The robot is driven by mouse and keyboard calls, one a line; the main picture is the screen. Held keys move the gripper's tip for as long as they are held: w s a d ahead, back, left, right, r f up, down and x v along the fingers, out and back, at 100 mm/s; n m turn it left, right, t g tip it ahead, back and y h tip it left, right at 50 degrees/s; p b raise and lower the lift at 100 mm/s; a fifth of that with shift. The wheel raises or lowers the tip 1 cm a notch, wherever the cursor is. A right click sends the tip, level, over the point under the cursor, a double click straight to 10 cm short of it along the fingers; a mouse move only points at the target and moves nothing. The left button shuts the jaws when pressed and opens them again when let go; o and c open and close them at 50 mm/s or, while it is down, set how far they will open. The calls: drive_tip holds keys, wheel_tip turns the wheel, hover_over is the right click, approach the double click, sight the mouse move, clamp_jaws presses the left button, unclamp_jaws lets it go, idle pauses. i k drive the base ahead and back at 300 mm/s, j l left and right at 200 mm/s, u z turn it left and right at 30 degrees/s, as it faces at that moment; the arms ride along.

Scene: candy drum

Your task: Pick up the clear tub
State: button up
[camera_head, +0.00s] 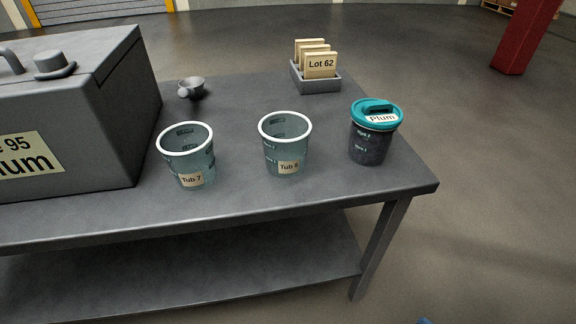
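Two clear tubs with white rims stand upright on the grey table. The tub labelled "Tub 7" (200,165) is left of the middle, near the front edge. The tub labelled "Tub 8" (287,150) stands to its right, with a gap between them. Both look empty. A third tub (370,148), labelled "Plum", has a teal lid and dark contents, and stands near the table's right end. My gripper is not in view.
A large grey box (75,100) with a label ending in "um" fills the table's left side. A grey holder (318,86) with "Lot 62" cards stands at the back. The grey table (240,195) has free room between these.

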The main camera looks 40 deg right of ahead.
sight(286, 135)
drive_tip(key=l+u, duration=0.25)
drive_tip(key=k+l+u, duration=0.25)
drive_tip(key=l+u, duration=0.25)
drive_tip(key=l, duration=0.15)
